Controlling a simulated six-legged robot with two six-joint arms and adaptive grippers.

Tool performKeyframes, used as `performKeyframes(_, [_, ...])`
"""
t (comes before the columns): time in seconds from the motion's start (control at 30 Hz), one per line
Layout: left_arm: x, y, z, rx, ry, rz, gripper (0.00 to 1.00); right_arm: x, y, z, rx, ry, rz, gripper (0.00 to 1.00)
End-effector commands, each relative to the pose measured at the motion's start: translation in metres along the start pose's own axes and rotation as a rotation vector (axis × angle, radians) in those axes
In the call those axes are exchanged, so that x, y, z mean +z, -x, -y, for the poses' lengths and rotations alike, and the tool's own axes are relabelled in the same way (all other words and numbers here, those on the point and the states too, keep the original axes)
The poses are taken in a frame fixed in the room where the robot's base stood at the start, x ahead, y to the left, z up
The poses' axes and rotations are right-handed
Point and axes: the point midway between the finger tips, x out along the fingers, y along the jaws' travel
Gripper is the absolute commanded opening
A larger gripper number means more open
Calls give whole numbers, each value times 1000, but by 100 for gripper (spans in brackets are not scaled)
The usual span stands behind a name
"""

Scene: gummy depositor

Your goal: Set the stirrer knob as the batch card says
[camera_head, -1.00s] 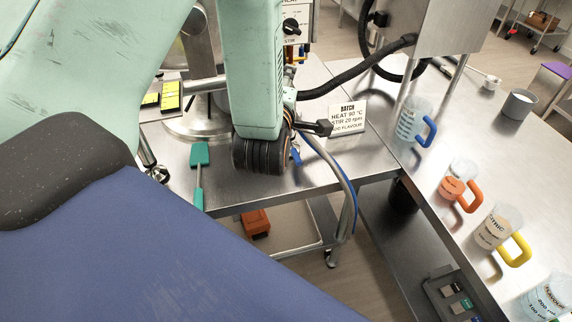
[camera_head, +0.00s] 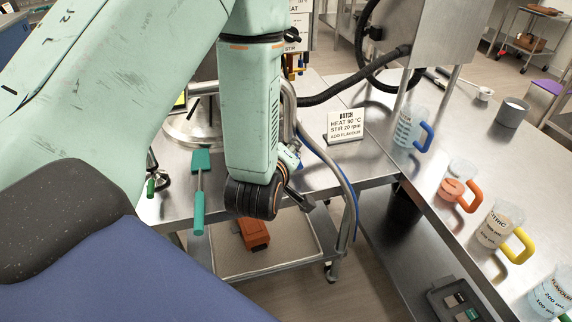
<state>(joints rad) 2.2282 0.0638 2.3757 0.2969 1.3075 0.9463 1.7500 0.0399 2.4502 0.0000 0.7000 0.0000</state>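The batch card (camera_head: 346,124) stands on the steel bench and reads HEAT 90 °C, STIR 20 rpm, ADD FLAVOUR. The control panel (camera_head: 301,18) is at the top, partly hidden behind my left arm. It has HEAT and STIR labels, and the black stirrer knob (camera_head: 291,36) shows at its edge by the STIR label. Its setting is too small to read. My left gripper (camera_head: 304,203) is low in front of the bench's near edge, below the card and well away from the knob. It is mostly hidden behind my wrist, so its opening is unclear. My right gripper is not in view.
A green spatula (camera_head: 199,190) lies at the near bench edge. Several jugs, including one with a blue handle (camera_head: 408,131), line the right bench. An orange box (camera_head: 254,232) sits on the shelf below.

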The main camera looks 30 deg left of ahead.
Motion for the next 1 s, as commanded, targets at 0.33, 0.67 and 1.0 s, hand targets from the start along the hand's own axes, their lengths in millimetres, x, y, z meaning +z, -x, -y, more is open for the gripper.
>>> performKeyframes(0.33, [8,-1,9,-18,-39,23,35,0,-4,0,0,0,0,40])
performKeyframes(0.67, [7,0,8,-16,-37,21,52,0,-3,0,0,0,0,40])
performKeyframes(1.0, [48,-31,-102,204,-130,231,66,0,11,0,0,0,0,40])
